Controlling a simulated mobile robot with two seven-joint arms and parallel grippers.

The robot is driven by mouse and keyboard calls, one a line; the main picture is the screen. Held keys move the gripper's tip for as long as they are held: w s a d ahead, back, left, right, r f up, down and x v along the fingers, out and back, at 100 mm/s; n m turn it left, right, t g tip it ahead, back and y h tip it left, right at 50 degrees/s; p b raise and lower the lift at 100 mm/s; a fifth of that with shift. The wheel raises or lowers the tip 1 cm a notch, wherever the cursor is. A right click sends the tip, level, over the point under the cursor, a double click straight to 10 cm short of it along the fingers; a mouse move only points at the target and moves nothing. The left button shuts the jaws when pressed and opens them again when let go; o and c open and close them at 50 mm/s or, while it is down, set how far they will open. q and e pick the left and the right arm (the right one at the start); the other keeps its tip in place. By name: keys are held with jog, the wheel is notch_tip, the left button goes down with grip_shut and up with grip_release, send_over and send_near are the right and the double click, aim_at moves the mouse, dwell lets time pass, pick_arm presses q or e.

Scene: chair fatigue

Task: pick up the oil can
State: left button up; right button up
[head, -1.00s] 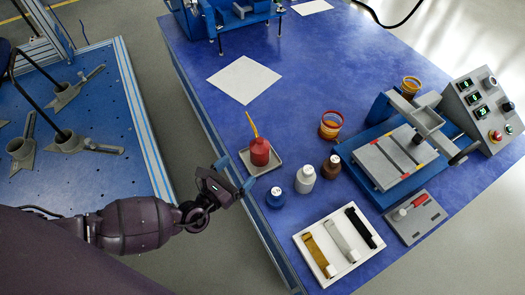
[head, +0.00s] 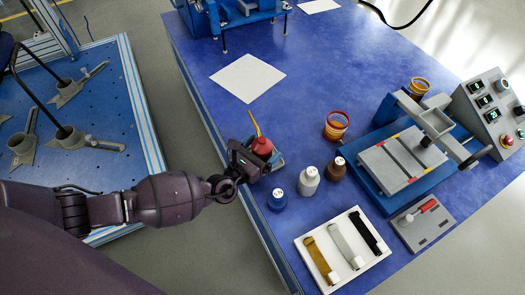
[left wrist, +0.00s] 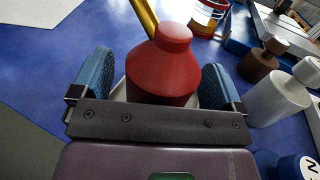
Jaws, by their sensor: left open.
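The oil can is red with a yellow spout (head: 262,147) and stands upright on a small tray (head: 277,161) near the table's left edge. In the left wrist view the red oil can (left wrist: 165,72) sits between the two blue finger pads of my left gripper (left wrist: 158,85). The gripper is open, with a pad on each side of the can and a visible gap on the right. In the head view my left gripper (head: 256,160) reaches in from the left and hides the can's lower part. My right gripper is not in view.
Close to the right stand a blue bottle (head: 278,200), a white bottle (head: 309,181) and a brown bottle (head: 336,168). A white tray with straps (head: 374,265) lies in front. A white sheet (head: 247,78) lies behind the can.

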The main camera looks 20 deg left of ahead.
pick_arm(q)
jog(key=c, duration=1.3)
jog(key=shift+r, duration=0.1)
